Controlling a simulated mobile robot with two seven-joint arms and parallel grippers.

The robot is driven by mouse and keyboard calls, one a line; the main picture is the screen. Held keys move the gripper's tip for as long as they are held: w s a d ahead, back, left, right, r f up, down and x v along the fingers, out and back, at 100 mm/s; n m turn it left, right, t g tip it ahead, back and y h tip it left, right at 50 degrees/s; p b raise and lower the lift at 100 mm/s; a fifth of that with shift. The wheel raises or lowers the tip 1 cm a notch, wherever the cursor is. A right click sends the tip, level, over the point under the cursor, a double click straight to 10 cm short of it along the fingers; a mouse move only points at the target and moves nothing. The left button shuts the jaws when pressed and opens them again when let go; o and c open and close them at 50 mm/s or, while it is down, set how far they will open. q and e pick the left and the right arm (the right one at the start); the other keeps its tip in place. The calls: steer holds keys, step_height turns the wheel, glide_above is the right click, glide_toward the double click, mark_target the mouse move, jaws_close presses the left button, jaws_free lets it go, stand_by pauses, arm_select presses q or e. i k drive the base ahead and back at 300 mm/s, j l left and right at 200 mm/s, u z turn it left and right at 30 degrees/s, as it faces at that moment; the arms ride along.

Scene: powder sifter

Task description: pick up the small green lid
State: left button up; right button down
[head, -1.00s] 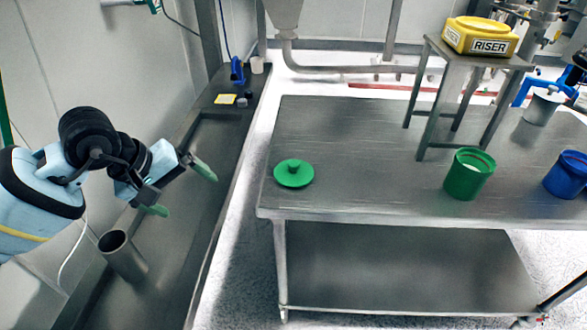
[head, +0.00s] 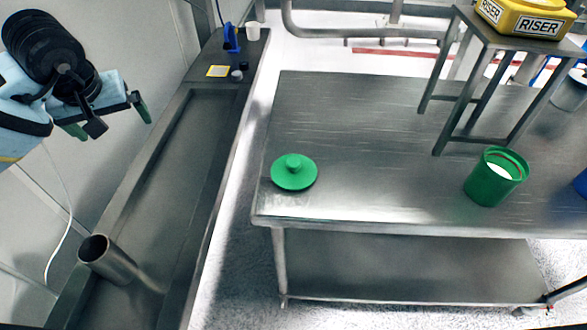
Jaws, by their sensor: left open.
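The small green lid (head: 294,172) lies flat on the steel table (head: 350,135), near its left front corner, with its knob facing up. My left gripper (head: 108,120) is at the upper left, above the trough and well to the left of the lid. Its green-tipped fingers are apart and nothing is between them. My right gripper does not show.
A green container (head: 496,177) with white contents stands on the table's right side, by a steel stand (head: 480,95) bearing a yellow RISER box (head: 530,18). A steel cylinder (head: 107,260) stands in the trough (head: 165,180) at left. The table around the lid is clear.

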mark_target(294, 172)
steer(key=z, duration=1.35)
steer(key=i+l+u, duration=0.2)
steer(key=u, duration=0.15)
steer(key=i+l+u, duration=0.15)
steer(key=l+u, duration=0.2)
steer(key=i+l+u, duration=0.15)
steer(key=l+u, duration=0.5)
steer(key=i+l, duration=0.05)
